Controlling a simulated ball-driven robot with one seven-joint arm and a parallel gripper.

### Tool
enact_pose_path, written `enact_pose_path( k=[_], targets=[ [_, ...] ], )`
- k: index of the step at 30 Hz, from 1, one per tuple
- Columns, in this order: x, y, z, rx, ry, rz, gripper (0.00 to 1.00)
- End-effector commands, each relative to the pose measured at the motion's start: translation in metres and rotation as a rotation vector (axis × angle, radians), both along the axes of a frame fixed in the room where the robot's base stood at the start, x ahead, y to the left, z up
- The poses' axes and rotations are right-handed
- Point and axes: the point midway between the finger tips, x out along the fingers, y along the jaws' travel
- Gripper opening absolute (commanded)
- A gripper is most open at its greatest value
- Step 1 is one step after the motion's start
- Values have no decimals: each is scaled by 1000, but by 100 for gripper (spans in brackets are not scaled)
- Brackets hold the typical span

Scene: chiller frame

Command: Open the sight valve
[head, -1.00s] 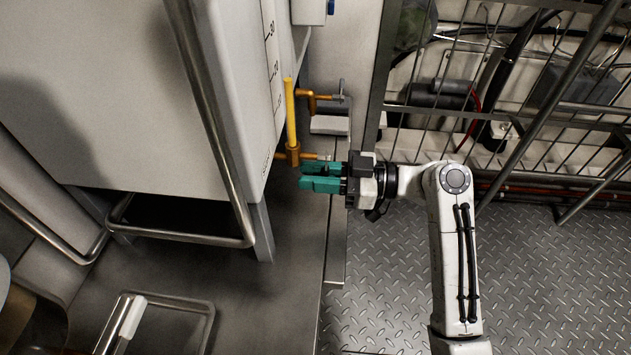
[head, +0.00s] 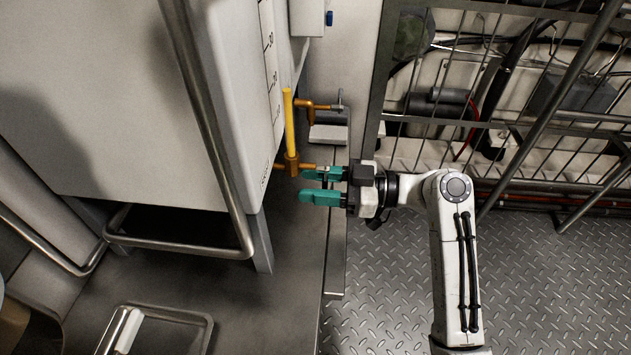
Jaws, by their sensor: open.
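The sight valve is a brass fitting (head: 291,166) at the lower end of an upright yellow tube (head: 289,118), beside the pale tank's right edge. A short brass stem reaches right from it toward my gripper. My gripper (head: 318,186) has two green fingers, is open and points left. Its upper finger lies at the stem's right end and partly overlaps it; I cannot tell whether they touch. The lower finger is below the stem, with nothing seen between the fingers. An upper brass fitting (head: 318,106) joins the tube's upper part.
The pale tank (head: 110,100) with a marked scale fills the left, with a metal rail (head: 205,110) in front. A wire frame (head: 500,90) stands at the upper right. The patterned floor (head: 385,290) is clear around my arm.

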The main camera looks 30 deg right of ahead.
Motion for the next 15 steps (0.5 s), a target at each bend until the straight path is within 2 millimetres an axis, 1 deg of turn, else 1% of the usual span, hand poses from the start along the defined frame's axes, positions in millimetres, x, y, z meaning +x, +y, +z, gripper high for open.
enact_pose_path(
  k=[5,12,15],
  targets=[
    [-12,-19,2,1,1,-6,43],
    [-40,-57,2,1,2,-7,43],
    [-49,-70,2,2,1,-7,43]
  ],
)
